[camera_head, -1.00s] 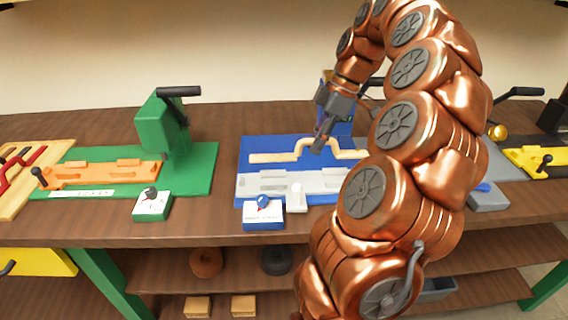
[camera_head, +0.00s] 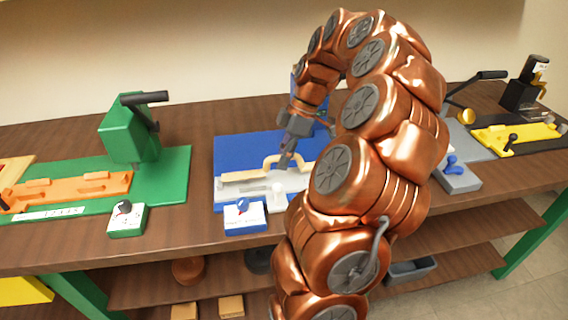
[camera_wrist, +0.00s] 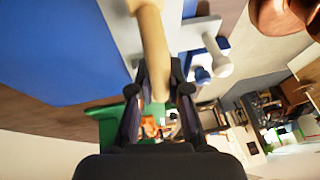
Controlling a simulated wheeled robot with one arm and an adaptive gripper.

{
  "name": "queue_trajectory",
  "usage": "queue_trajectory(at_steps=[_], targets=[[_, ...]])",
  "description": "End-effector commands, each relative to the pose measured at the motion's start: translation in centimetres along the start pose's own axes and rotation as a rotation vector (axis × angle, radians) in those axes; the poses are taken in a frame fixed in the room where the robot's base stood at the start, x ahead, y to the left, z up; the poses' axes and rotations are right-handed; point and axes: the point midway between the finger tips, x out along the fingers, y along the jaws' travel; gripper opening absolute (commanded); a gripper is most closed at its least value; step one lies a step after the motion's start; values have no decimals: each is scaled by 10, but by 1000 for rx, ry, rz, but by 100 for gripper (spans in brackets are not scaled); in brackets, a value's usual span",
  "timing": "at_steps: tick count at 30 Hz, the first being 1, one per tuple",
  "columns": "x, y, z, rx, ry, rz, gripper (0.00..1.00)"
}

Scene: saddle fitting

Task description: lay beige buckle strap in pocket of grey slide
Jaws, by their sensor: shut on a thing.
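The beige buckle strap (camera_head: 240,176), a long bar with a raised arch, is held by my gripper (camera_head: 285,161) near the arch. In the head view it overlaps the back edge of the grey slide (camera_head: 262,190); I cannot tell whether it touches the slide. The slide sits on the front part of the blue base (camera_head: 240,147). The strap's right end is hidden behind my arm. In the wrist view the strap (camera_wrist: 152,40) runs between the closed fingers (camera_wrist: 160,88), with grey slide surface (camera_wrist: 190,38) beside it.
A white knob (camera_head: 278,192) stands at the slide's front, and a blue-and-white switch box (camera_head: 244,216) in front of the base. A green fixture (camera_head: 130,132) with an orange slide (camera_head: 80,190) is at left. A grey box with a blue knob (camera_head: 456,175) and yellow fixture (camera_head: 515,135) are at right.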

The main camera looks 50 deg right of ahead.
Motion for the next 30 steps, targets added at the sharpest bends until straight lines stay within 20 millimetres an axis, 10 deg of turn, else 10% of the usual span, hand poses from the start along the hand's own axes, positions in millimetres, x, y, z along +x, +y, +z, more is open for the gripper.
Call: queue_trajectory(at_steps=[18, 19, 24, 30], targets=[[27, 6, 11, -1, 0, 0, 0], [26, 5, 10, 0, 0, -1, 20], [26, 5, 10, -1, 0, 0, 37], [26, 5, 10, -1, 0, -1, 42]])
